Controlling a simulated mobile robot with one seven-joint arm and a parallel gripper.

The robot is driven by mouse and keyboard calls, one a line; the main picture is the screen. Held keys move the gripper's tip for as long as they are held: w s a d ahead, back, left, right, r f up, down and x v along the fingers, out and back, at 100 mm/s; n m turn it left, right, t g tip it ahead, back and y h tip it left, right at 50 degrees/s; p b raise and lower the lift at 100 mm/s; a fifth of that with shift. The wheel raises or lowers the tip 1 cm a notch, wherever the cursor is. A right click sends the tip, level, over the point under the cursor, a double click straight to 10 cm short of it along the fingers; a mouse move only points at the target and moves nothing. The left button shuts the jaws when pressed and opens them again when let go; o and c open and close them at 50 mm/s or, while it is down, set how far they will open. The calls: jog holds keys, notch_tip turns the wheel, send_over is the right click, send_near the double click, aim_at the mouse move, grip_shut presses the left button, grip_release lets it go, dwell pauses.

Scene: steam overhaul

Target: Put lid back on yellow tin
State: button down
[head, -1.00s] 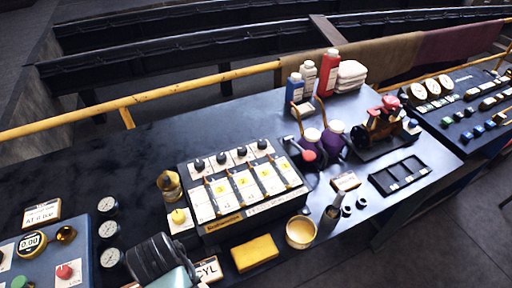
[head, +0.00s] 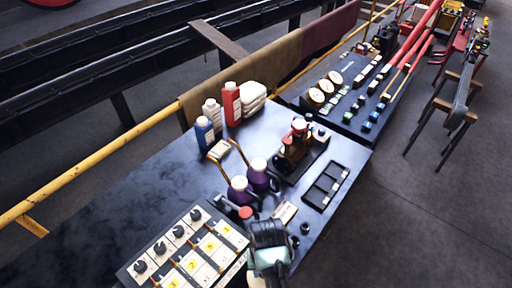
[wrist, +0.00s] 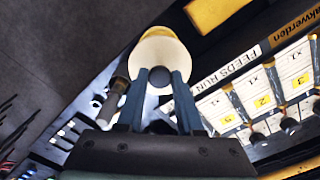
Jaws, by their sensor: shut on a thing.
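The yellow tin (wrist: 158,33) shows in the wrist view as a yellow rim around a pale round face, just beyond my fingertips. My gripper (wrist: 160,74) is over it, with a dark round knob, apparently that of the lid (wrist: 160,80), between its two blue-grey fingers. I cannot tell whether the pale face is the lid's top or the tin's inside, nor whether lid and tin touch. In the head view my gripper (head: 268,262) is at the bench's front edge, at the bottom, and hides most of the tin.
A yellow sponge (wrist: 215,10) and the panel with numbered cards (wrist: 262,100) lie right of the tin in the wrist view. A grey cylinder (wrist: 118,88) stands close on its left. Purple cans (head: 262,176) and a black tray (head: 326,186) are farther along the bench.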

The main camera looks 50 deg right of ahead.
jog(key=shift+s+f+b, duration=0.15)
jog(key=shift+f+b, duration=0.75)
notch_tip(320, 180, down, 3)
jog(key=b, duration=0.3)
jog(key=shift+f+b, duration=0.45)
jog(key=shift+f, duration=0.3)
jog(key=shift+p, duration=0.55)
jog(key=shift+f+p, duration=0.15)
jog(key=shift+p, duration=0.15)
dwell(1.4)
jog(key=shift+c, duration=2.3)
grip_release()
jog(key=shift+o, duration=0.2)
